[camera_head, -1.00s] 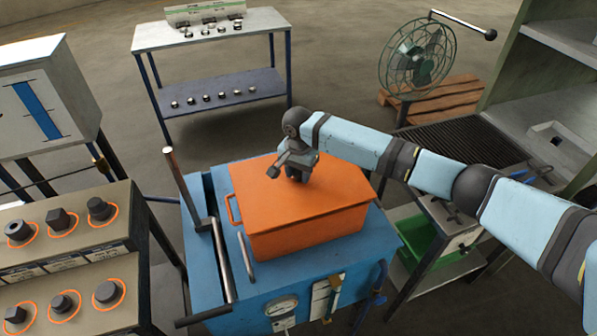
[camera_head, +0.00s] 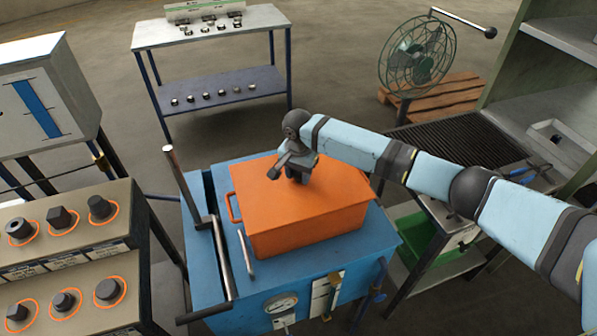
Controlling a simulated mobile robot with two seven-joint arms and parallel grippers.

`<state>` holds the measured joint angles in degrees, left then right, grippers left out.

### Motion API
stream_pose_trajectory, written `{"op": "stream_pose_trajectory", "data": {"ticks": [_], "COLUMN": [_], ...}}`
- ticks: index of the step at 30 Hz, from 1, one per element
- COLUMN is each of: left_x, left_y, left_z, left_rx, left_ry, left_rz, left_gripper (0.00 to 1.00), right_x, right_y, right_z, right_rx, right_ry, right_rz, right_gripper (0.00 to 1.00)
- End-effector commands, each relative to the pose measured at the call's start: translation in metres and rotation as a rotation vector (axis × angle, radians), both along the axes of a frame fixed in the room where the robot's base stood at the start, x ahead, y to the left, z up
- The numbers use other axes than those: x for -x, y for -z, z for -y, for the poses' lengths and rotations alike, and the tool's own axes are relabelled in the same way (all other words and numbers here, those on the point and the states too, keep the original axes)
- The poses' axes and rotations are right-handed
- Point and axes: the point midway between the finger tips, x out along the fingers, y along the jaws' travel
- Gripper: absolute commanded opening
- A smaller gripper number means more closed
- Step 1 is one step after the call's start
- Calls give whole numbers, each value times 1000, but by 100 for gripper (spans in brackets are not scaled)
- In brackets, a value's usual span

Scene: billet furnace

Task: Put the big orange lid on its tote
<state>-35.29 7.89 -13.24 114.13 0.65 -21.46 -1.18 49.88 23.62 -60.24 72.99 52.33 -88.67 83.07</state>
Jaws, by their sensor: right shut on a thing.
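The orange tote (camera_head: 310,229) stands on top of the blue machine (camera_head: 357,250), with a handle on its left side. The orange lid (camera_head: 335,192) lies over the top of the tote; I cannot tell whether its rim is fully seated. My right gripper (camera_head: 290,178) comes in from the right and is over the middle of the lid, pointing down and shut on it. The part it grips is hidden by the gripper itself. My left gripper is not in view.
A metal lever (camera_head: 197,200) rises at the machine's left edge. Knob panels (camera_head: 65,235) stand at left. A green bin (camera_head: 418,238) sits under the grated bench at right. A fan (camera_head: 416,55) and a table (camera_head: 210,25) are behind, with open floor between.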

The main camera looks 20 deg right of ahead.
Motion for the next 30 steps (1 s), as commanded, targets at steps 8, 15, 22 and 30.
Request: {"op": "stream_pose_trajectory", "data": {"ticks": [8, 15, 22, 30], "left_x": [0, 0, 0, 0], "left_y": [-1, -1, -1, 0], "left_z": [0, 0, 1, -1], "left_rx": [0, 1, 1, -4], "left_ry": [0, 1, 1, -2], "left_rz": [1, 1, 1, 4], "left_gripper": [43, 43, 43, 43], "right_x": [0, 0, 0, 0], "right_y": [2, 3, 3, 2], "right_z": [0, 0, 0, 0], "right_rx": [-1, -1, -1, -1], "right_ry": [0, 0, 0, 0], "right_rz": [1, 1, 1, 1], "right_gripper": [9, 9, 69, 69]}}
